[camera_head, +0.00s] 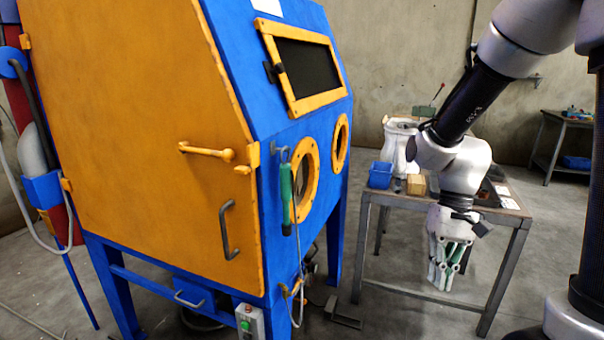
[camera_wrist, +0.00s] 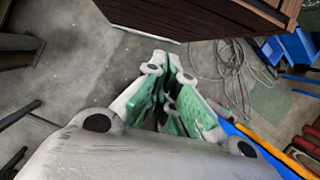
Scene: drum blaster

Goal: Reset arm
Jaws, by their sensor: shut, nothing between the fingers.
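My gripper (camera_head: 443,279) hangs from my arm on the right of the head view, pointing down in front of the metal table. Its fingers are together and nothing is between them. In the wrist view, the green-padded fingers (camera_wrist: 173,70) come together over the grey floor. The blue and orange blasting cabinet (camera_head: 140,130) stands to the left, apart from my gripper. Its orange side door is shut.
The metal table (camera_head: 497,216) holds a blue bin (camera_head: 380,175), a small tan box (camera_head: 416,185) and a white container (camera_head: 397,140). A green-handled tool (camera_head: 286,195) hangs on the cabinet front. Another table (camera_head: 560,145) stands at the back right. Hoses or cables (camera_wrist: 235,75) lie on the floor.

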